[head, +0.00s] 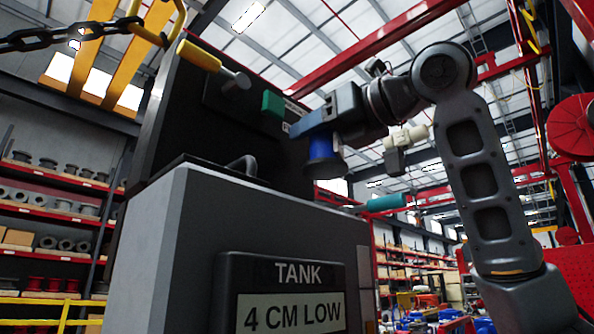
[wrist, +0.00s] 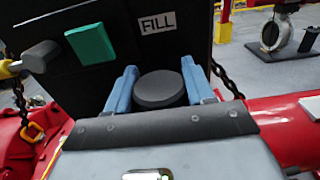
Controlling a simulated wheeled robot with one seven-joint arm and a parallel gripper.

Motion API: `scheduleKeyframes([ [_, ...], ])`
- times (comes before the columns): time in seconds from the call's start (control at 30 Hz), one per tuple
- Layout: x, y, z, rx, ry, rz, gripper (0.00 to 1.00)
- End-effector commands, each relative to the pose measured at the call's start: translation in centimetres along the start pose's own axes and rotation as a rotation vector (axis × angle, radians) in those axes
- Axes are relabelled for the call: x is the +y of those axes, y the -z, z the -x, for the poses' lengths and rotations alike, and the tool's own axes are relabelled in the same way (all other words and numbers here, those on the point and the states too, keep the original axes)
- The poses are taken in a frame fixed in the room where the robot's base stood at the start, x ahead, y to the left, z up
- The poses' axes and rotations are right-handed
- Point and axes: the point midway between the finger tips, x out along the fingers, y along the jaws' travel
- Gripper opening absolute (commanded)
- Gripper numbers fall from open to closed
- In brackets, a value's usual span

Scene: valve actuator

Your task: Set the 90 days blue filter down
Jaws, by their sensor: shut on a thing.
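The blue filter (head: 325,168) hangs upright below my gripper (head: 308,124) in the head view, with a flared lower end. My gripper's blue fingers are shut on its upper part. In the wrist view, the filter's dark round top (wrist: 160,88) sits between the two fingers of my gripper (wrist: 158,75). Its lower body is hidden there. No 90 days label is readable. The filter is in the air, in front of the dark panel and beyond the grey cabinet's top.
The grey cabinet (head: 190,250) carries a TANK 4 CM LOW sign (head: 292,310) and a top handle (head: 243,165). The dark panel (wrist: 185,50) bears a FILL label (wrist: 157,22), a green block (wrist: 91,43) and a yellow-handled lever (head: 199,56). A chain (wrist: 226,79) hangs nearby.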

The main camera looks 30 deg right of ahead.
Motion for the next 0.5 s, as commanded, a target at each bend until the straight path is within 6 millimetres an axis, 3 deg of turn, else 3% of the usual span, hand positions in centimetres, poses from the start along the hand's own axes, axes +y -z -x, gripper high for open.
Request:
scheduleKeyframes([
  [0.2,1.0,1.8,-2.9,0.000,-0.002,0.001,0.20],
  [0.5,1.1,4.2,-3.4,0.001,-0.001,-0.001,0.20],
])
